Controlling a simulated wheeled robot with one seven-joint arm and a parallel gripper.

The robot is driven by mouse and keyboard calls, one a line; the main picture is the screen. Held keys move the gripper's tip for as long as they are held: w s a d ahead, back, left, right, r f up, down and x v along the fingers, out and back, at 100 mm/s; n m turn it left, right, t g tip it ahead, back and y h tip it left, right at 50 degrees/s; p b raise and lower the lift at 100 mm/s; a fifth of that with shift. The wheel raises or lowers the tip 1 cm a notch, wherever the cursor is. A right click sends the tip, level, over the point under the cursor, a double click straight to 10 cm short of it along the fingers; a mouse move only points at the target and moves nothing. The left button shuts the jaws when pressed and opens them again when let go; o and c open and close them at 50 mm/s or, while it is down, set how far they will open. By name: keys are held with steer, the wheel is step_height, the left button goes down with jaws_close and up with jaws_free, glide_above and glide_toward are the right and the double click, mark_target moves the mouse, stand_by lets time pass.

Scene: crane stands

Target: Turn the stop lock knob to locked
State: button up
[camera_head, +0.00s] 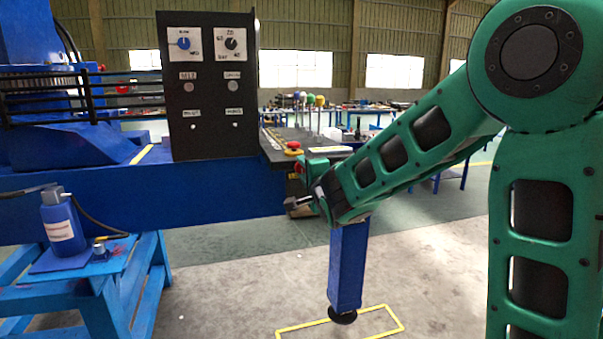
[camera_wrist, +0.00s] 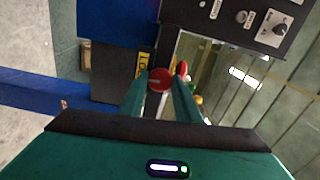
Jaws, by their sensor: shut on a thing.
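The stop lock knob looks to be the round red knob (camera_wrist: 160,79) on the end of the dark control console, beside a yellow label (camera_wrist: 143,65). In the wrist view it sits between the tips of my gripper (camera_wrist: 160,90), whose two green fingers are shut on it. In the head view a small red part (camera_head: 299,167) shows just left of my gripper, below the red mushroom button (camera_head: 293,146). My wrist and fingers hide much of that spot. I cannot read any lock marking or the knob's angle.
A black panel (camera_head: 213,120) with a blue and a black dial stands left of the console. Levers with coloured balls (camera_head: 309,100) rise behind it. A blue outrigger leg (camera_head: 347,265) stands below my arm. A blue bottle (camera_head: 62,228) sits on a blue stand at lower left.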

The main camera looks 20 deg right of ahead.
steer(key=shift+d+f+m, duration=0.3)
steer(key=shift+m, duration=0.3)
steer(key=o, duration=0.9)
steer(key=shift+s, duration=0.1)
steer(key=shift+o, duration=0.6)
steer(key=shift+r, duration=0.1)
steer(key=shift+a, duration=0.1)
steer(key=s, duration=1)
steer(key=shift+s, duration=0.3)
